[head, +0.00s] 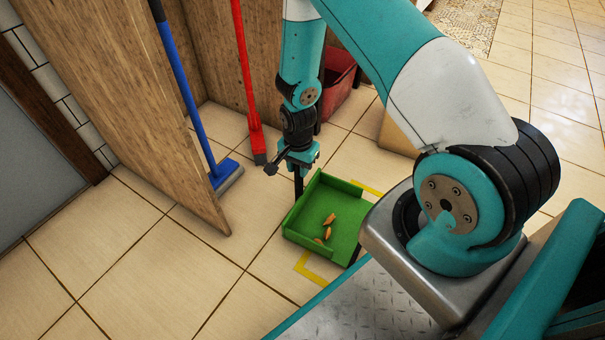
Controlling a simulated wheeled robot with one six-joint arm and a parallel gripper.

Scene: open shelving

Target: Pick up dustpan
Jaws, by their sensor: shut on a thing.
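The dustpan is a green open tray (316,247) with raised walls, low over the tiled floor in the head view. A few small orange-brown bits (327,228) lie in it. My gripper (298,188) points down at the tray's far left edge and is shut there on the dustpan. The fingertips are thin and partly hidden against the tray, so the exact contact does not show clearly. Whether the tray touches the floor I cannot tell.
Yellow marks (318,272) lie on the floor around the dustpan. A blue broom (187,90) and a red broom (243,75) lean at wooden panels (115,95). A red bin (337,85) stands behind my arm. The tiles at front left (140,260) are clear.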

